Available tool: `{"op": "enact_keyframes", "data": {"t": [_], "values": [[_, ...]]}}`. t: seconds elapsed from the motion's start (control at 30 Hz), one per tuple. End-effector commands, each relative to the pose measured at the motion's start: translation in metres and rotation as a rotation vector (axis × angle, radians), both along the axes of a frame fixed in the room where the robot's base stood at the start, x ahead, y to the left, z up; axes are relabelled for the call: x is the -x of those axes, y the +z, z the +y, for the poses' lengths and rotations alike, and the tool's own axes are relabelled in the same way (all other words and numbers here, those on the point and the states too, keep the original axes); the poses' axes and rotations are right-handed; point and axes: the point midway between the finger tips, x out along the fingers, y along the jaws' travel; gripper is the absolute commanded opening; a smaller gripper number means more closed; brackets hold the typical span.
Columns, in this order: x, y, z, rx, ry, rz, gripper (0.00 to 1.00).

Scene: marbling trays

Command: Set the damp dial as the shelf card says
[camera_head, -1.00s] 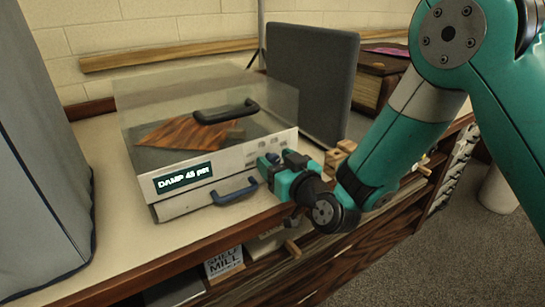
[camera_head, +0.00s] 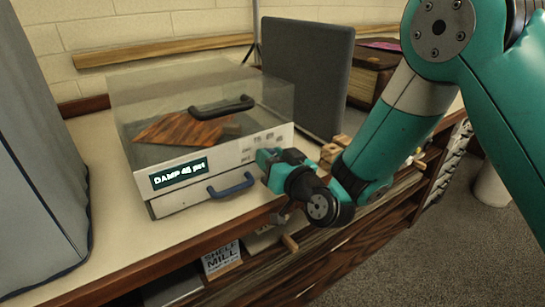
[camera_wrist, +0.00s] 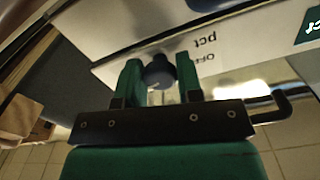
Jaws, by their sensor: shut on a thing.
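The damp box (camera_head: 230,154) is a clear-lidded case with a white front and stands on the counter. My gripper (camera_head: 266,160) is at the right end of the front. In the wrist view my gripper (camera_wrist: 159,62) has a finger on each side of the dark round dial (camera_wrist: 158,74) and is shut on it. A card (camera_head: 221,260) in the shelf below shows SHELF and MILL; its smaller text is too small to read.
A blue handle (camera_head: 232,187) sticks out of the front, left of my gripper. Wooden blocks (camera_head: 332,152) stand to the right. A dark panel (camera_head: 310,75) rises behind the box, and a grey covered thing (camera_head: 38,150) stands at left. The counter's front left is clear.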

Motion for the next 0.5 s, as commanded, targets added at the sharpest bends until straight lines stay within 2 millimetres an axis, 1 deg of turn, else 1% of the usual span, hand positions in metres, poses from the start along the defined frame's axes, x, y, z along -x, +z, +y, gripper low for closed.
{"op": "enact_keyframes", "data": {"t": [0.5], "values": [[-0.0016,0.0016,-0.0001,-0.405,-0.003,0.268,0.10]]}}
